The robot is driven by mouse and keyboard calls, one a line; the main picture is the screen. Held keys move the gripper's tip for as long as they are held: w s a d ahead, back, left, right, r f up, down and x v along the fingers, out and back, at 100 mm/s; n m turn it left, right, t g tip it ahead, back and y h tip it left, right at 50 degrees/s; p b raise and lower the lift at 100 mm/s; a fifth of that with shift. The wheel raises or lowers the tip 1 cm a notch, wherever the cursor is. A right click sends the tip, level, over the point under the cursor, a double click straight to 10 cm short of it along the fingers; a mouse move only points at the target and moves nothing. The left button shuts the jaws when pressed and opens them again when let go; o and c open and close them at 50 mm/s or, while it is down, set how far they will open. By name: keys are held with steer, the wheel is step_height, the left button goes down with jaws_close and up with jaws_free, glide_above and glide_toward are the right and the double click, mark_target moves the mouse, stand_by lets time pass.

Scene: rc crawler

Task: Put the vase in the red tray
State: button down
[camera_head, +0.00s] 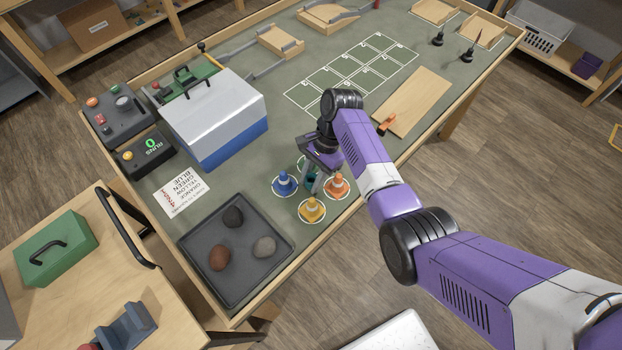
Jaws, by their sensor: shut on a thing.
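I see no vase and no red tray in the head view. My gripper (312,172) is low over the green table mat, among small cones on white circles. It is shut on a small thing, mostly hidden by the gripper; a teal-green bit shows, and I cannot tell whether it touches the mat. A blue cone (284,182) stands just left of the gripper, an orange cone (337,185) to its right and a yellow cone (312,209) in front. The only tray with loose things in it is a dark grey tray (240,296) holding three stones.
A white and blue toolbox (214,118) stands left of the gripper. A printed card (180,197) lies beside the grey tray. A wooden board (413,103) with an orange item lies right of the white grid (352,73). A green case (55,253) sits on the side table.

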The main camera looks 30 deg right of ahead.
steer(key=c, duration=1.1)
jaws_free()
steer(key=shift+f, duration=0.1)
